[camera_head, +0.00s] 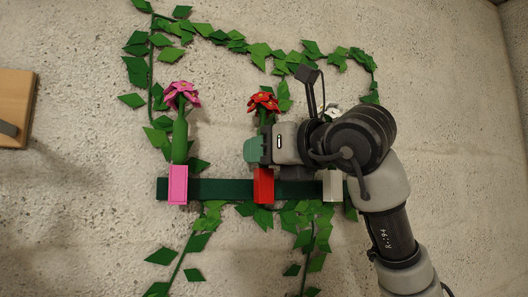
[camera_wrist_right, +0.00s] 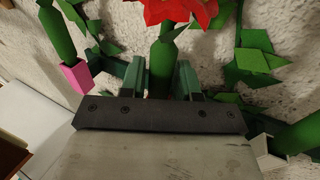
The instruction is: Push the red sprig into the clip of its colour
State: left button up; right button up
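The red sprig (camera_head: 263,101) has a red bloom on a green stem and stands upright above the red clip (camera_head: 263,186). The clip is mounted on the dark green rail (camera_head: 222,189). My right gripper (camera_head: 254,150) is at the stem, between bloom and clip. In the right wrist view, the red bloom (camera_wrist_right: 178,10) is at the top and its stem (camera_wrist_right: 161,69) sits between the two green fingers, which look closed on it. The gripper hides the stem's lower end, so I cannot tell whether it is in the clip. My left gripper is not in view.
A pink sprig (camera_head: 181,120) stands in the pink clip (camera_head: 177,185) on the left. A white clip (camera_head: 333,186) is on the right, with a white bloom (camera_head: 331,110) partly behind my arm. Leafy vines surround the rail on the rough wall. A wooden panel (camera_head: 14,105) is at far left.

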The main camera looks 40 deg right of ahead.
jog(key=o, duration=0.3)
jog(key=shift+s+d+f+b, duration=0.1)
jog(key=shift+s+b, duration=0.25)
jog(key=shift+s, duration=0.05)
jog(key=s+d+b, duration=0.1)
jog(key=s+b, duration=0.2)
jog(key=s, duration=0.6)
jog(key=shift+s+d+b, duration=0.35)
jog(key=shift+s+d, duration=0.05)
